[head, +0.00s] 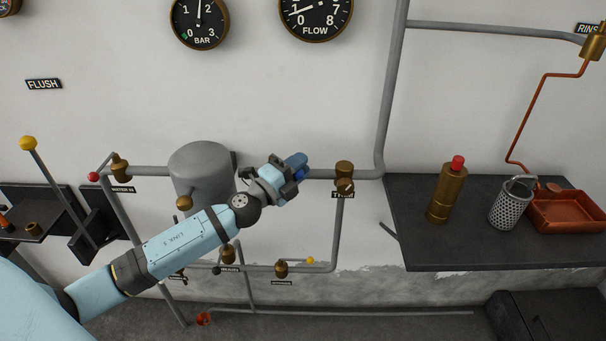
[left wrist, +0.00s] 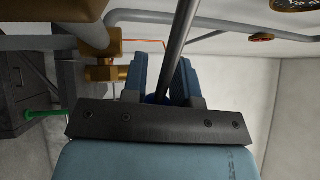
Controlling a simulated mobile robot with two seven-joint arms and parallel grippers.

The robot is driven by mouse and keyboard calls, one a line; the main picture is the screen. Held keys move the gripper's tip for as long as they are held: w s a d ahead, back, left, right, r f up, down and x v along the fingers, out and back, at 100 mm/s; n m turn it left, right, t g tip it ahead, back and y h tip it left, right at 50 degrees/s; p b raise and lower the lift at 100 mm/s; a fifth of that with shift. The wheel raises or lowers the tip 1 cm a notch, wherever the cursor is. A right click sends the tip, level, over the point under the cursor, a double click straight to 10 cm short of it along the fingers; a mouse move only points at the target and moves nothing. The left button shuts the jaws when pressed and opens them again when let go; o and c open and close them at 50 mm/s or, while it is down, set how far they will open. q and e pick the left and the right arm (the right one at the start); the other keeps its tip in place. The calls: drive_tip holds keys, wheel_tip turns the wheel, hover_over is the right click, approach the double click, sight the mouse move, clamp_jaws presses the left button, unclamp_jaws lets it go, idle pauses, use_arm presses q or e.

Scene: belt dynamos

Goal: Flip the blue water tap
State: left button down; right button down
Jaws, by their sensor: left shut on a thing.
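My left gripper (head: 297,168) reaches to the grey wall pipe, left of a brass valve, in the head view. In the left wrist view its two blue fingers (left wrist: 161,84) stand on either side of a grey lever rod (left wrist: 181,35). In the head view the blue tap is hidden behind the gripper. My right gripper is in neither view.
A brass valve (head: 344,171) sits on the pipe right of the gripper. A grey tank (head: 202,160) is behind my left arm. A dark shelf (head: 470,247) at right holds a brass bottle (head: 447,195), a mesh basket (head: 509,207) and a red tray (head: 568,213).

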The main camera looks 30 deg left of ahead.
use_arm(q)
drive_tip(key=shift+s+f, duration=0.1)
drive_tip(key=shift+s, duration=0.5)
drive_tip(key=shift+s+a, duration=0.1)
drive_tip(key=shift+s, duration=0.2)
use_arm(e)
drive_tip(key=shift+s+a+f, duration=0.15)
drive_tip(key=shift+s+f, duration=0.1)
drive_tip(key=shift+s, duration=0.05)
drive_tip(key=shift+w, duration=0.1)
use_arm(q)
drive_tip(key=c, duration=1.2)
unclamp_jaws()
drive_tip(key=o, duration=0.3)
drive_tip(key=shift+s, duration=0.1)
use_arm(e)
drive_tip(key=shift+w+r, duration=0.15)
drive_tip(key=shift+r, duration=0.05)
